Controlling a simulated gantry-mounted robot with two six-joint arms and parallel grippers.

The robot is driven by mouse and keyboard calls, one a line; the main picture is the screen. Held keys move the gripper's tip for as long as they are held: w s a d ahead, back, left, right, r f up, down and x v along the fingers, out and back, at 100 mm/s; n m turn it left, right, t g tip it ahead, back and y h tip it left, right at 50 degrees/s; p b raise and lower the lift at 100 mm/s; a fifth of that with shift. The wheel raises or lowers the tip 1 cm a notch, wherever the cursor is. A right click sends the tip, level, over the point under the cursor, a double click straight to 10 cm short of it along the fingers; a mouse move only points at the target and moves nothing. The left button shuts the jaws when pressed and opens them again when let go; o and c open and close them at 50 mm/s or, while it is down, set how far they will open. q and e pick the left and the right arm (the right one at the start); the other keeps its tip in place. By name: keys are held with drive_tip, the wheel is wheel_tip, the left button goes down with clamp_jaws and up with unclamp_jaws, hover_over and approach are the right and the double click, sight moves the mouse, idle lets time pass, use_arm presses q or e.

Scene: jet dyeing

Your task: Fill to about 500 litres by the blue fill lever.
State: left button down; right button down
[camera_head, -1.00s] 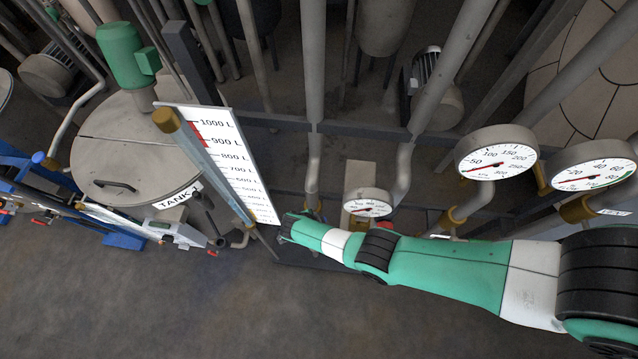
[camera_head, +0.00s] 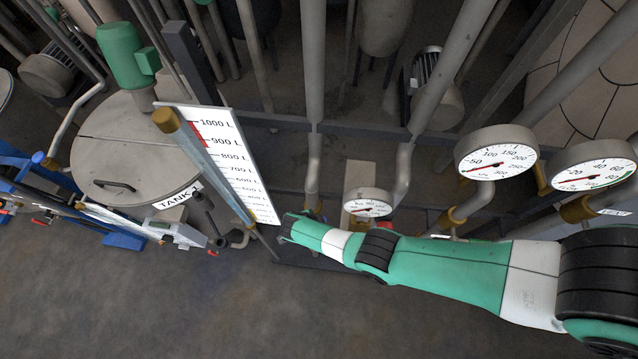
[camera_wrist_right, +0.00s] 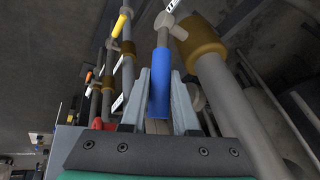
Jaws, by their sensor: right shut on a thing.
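The blue fill lever (camera_wrist_right: 160,82) stands between the two fingers of my right gripper (camera_wrist_right: 159,100) in the right wrist view. The gripper is shut on its blue grip. In the head view my right arm reaches in from the right, and its hand and the lever are hidden at the arm's far end. The level scale (camera_head: 222,160) with its sight tube (camera_head: 205,160) stands beside the tank (camera_head: 135,150) labelled TANK 1. Its marks run up to 1000 L, with a red mark near 900 L; I cannot make out a liquid level. My left gripper is not in view.
Two large dial gauges (camera_head: 497,158) (camera_head: 592,176) and a small gauge (camera_head: 367,203) stand on pipes behind my right arm. In the wrist view a thick pipe with a brass collar (camera_wrist_right: 201,48) runs close right of the lever. A yellow handle (camera_wrist_right: 122,24) is to the left.

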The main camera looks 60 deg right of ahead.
idle(0.6)
drive_tip(key=shift+s+d+r+t+p, duration=0.15)
drive_tip(key=shift+s+t+p, duration=0.25)
drive_tip(key=shift+p, duration=0.6)
drive_tip(key=shift+s+d+f+y+p, duration=0.1)
drive_tip(key=shift+s+f+y+p, duration=0.2)
drive_tip(key=shift+p, duration=0.05)
drive_tip(key=shift+s+d+f+t+y, duration=0.25)
drive_tip(key=shift+f+t, duration=0.2)
drive_tip(key=shift+t, duration=0.35)
drive_tip(key=c, duration=0.7)
unclamp_jaws()
drive_tip(key=shift+a, duration=0.1)
drive_tip(key=shift+r, duration=0.15)
